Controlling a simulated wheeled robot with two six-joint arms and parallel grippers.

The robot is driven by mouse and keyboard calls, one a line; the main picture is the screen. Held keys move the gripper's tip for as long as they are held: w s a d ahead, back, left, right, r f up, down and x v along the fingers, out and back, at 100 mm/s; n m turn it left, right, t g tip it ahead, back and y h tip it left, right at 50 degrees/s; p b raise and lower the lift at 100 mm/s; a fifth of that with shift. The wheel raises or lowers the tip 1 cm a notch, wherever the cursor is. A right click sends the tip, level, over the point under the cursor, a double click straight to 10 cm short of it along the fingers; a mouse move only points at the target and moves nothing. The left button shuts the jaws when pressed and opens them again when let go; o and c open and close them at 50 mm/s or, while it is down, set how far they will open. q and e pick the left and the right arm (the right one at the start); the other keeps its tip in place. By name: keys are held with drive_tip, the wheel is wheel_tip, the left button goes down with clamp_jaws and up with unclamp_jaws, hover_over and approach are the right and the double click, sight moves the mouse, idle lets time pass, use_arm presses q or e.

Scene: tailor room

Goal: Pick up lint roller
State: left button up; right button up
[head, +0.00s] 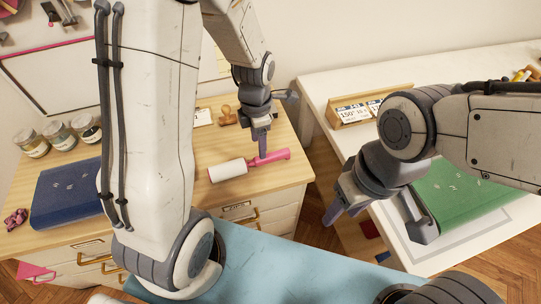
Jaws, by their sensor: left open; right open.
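The lint roller lies on the wooden top of the left cabinet, with its white roll (228,170) to the left and its pink handle (270,158) to the right. My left gripper (262,150) is directly over the handle, its fingertips at or close to it. The jaws are open, and I cannot tell whether they touch the handle. My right gripper (337,212) is open and empty, over the gap beside the white table, away from the roller.
A blue book (66,193), several glass jars (58,134) and a wooden stamp (227,116) are on the wooden cabinet (287,178). A green book (462,186) and a wooden card holder (352,112) are on the white table (345,87). A floor gap separates the two surfaces.

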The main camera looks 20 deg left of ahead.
sight(259, 159)
use_arm(q)
drive_tip(key=shift+s+f+p, duration=0.15)
drive_tip(key=shift+f+p, duration=0.05)
drive_tip(key=shift+f, duration=1.55)
drive_tip(key=shift+s+f+p, duration=0.1)
drive_tip(key=shift+f+p, duration=0.1)
drive_tip(key=shift+f, duration=1.5)
clamp_jaws()
